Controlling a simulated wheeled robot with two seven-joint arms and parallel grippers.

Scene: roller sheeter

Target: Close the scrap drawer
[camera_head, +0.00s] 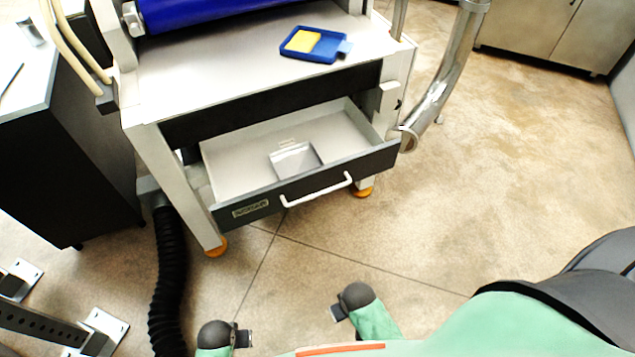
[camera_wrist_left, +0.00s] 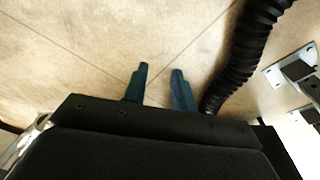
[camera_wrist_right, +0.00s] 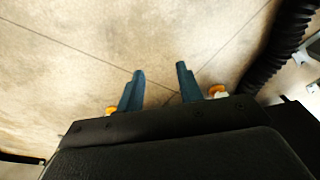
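The scrap drawer (camera_head: 235,178) stands pulled out from the sheeter frame, under its top. Its dark front panel (camera_head: 365,168) carries a white bar handle (camera_head: 318,190) and a label at the left. A small pale metal piece lies inside the drawer. My left gripper (camera_head: 243,339) is low in the head view, in front of the drawer and apart from it. In the left wrist view its fingers (camera_wrist_left: 160,70) are spread, with only floor between them. My right gripper (camera_head: 337,313) is also apart from the drawer. In the right wrist view its fingers (camera_wrist_right: 160,70) are spread and empty.
A blue tray (camera_head: 316,56) with a yellow piece sits on the sheeter top. A black hose (camera_head: 168,270) runs down at the left, near a dark cabinet (camera_head: 75,160). A metal pipe (camera_head: 440,85) stands at the right. Floor before the drawer is clear.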

